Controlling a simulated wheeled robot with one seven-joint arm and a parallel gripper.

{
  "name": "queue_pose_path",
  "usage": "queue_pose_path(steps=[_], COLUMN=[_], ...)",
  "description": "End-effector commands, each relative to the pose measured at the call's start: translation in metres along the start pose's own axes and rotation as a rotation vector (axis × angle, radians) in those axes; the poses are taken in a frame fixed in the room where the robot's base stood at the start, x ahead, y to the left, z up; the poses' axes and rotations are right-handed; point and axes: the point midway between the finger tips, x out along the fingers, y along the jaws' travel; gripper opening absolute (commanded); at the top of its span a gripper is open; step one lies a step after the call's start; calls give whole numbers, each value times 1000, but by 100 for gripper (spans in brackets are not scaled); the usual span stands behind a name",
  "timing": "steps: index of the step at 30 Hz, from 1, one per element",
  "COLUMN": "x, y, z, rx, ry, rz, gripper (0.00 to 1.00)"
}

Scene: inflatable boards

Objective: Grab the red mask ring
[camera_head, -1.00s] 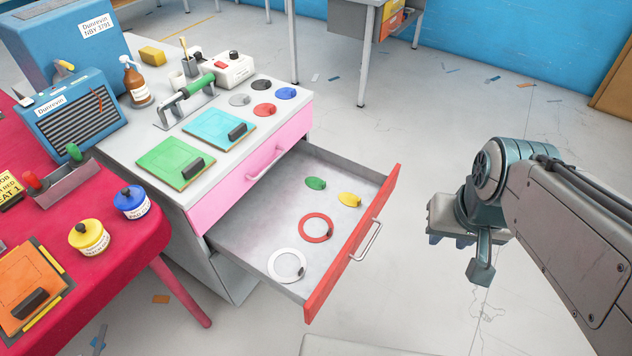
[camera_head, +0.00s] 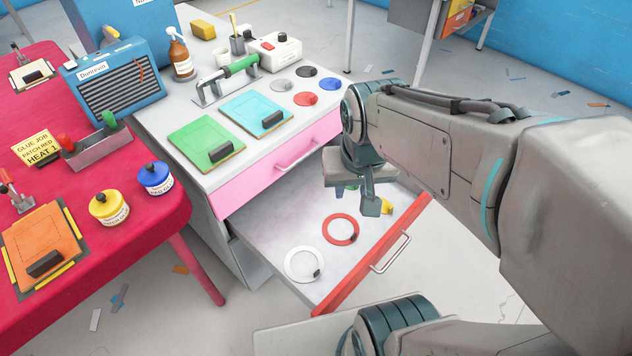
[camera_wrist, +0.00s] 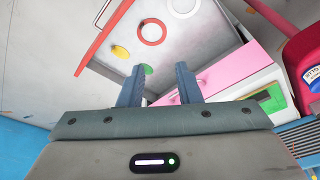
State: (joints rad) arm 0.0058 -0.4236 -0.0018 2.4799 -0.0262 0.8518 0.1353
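The red mask ring (camera_head: 340,229) lies flat in the open drawer (camera_head: 271,233), between the white ring (camera_head: 304,264) and the yellow piece (camera_head: 386,208). In the wrist view the red ring (camera_wrist: 152,30) is beyond my fingertips, near the top. My gripper (camera_head: 361,200) hangs over the back right part of the drawer, apart from the ring. In the wrist view my gripper (camera_wrist: 158,72) has its two fingers spread, with nothing held between them. The green piece (camera_wrist: 148,69) shows beyond the gap between the fingers.
Green (camera_head: 206,141) and cyan (camera_head: 256,113) boards lie on the cabinet top beside coloured discs. A red table (camera_head: 80,230) stands at left.

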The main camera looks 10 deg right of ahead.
Motion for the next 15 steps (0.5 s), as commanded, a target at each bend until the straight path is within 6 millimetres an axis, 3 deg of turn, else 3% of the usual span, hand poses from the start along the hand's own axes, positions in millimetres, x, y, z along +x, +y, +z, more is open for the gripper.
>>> queue_pose_path(steps=[1,12,15], x=[31,217,259], y=[4,34,41], z=[-4,-49,-55], rx=[54,571,680], ry=[-16,-70,-74], rz=[12,119,141], gripper=[31,31,31])
